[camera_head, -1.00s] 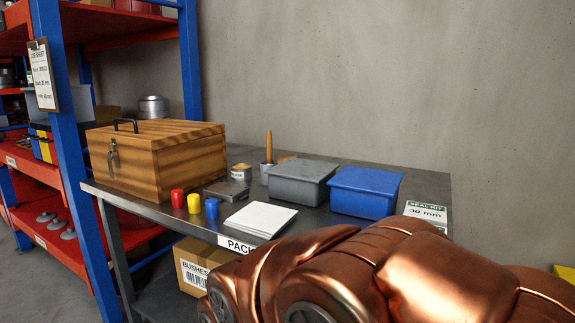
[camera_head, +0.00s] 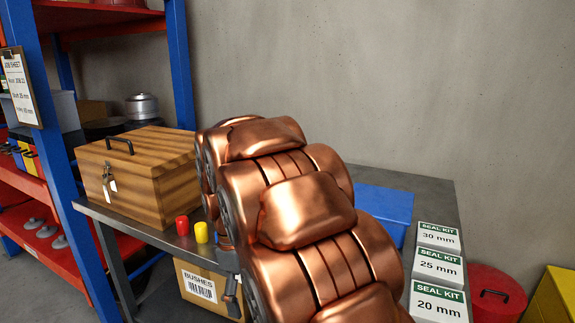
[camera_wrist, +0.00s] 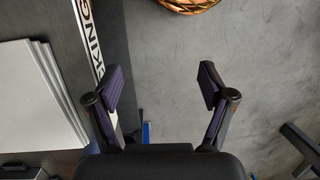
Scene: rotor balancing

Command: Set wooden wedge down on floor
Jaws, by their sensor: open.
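My gripper (camera_wrist: 160,86) is open, with clear space between its two fingers in the wrist view. Nothing is held between them. Grey floor (camera_wrist: 235,80) shows beneath and beyond the fingers. I do not make out a wooden wedge in either view. In the head view my copper arm covers the middle of the bench, and the gripper is mostly hidden behind it.
The bench (camera_head: 150,228) carries a wooden box (camera_head: 140,170), red and yellow cups, a blue bin (camera_head: 385,205) and seal kit boxes (camera_head: 438,268). A bushes carton (camera_head: 203,288) sits below. A red container (camera_head: 490,295) and shelving (camera_head: 180,60) flank the bench. White sheets (camera_wrist: 30,95) lie left of my gripper.

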